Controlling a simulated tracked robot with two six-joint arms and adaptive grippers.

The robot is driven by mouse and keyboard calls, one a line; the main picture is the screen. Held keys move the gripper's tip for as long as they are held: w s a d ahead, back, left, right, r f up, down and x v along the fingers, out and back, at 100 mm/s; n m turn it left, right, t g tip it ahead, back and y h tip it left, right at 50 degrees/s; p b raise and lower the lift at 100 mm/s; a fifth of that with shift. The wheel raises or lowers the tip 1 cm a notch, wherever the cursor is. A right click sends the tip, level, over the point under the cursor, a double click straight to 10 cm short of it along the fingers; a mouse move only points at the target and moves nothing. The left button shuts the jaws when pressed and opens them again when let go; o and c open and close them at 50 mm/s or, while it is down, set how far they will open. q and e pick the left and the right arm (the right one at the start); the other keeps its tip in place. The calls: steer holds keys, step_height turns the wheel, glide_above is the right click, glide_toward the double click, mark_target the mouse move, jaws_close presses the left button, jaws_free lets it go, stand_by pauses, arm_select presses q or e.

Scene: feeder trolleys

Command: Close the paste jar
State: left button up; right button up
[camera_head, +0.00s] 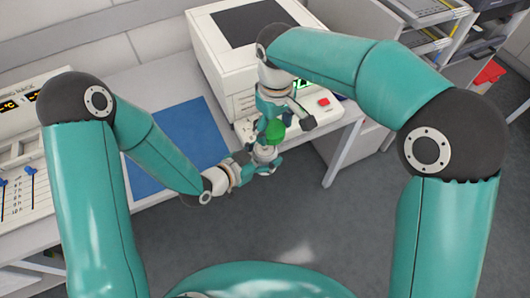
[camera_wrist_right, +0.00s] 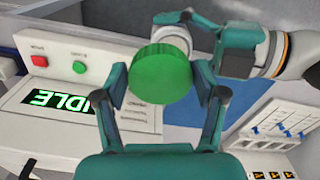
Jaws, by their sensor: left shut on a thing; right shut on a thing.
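The paste jar (camera_wrist_right: 172,36) is a small whitish jar, gripped by my left gripper (camera_head: 264,160) in the air in front of the bench. The green lid (camera_head: 275,132) is at the jar's mouth. In the right wrist view the round lid (camera_wrist_right: 160,75) covers much of the jar, with its flat top facing that camera. My right gripper (camera_head: 274,118) reaches down from above, its fingers shut on both sides of the lid. Lid and jar look roughly in line; I cannot tell whether the lid is seated. The jar's contents are hidden.
A white machine (camera_head: 225,65) stands on the bench behind the grippers, with a red button (camera_head: 323,101) and a display reading IDLE (camera_wrist_right: 60,98). A blue mat (camera_head: 180,150) lies on the bench. A panel with blue sliders (camera_head: 25,180) is at the left. Open floor lies below the jar.

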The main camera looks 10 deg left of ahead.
mark_target(268, 151)
steer(key=shift+s+a+r+n, duration=0.2)
steer(key=shift+a+r, duration=0.05)
steer(key=shift+a, duration=0.2)
steer(key=shift+s+a+r+n, duration=0.15)
steer(key=shift+a+r+n, duration=0.05)
steer(key=shift+a, duration=0.2)
steer(key=shift+f, duration=2)
steer(key=shift+s+d, duration=0.15)
steer(key=shift+f, duration=0.85)
steer(key=shift+f, duration=0.55)
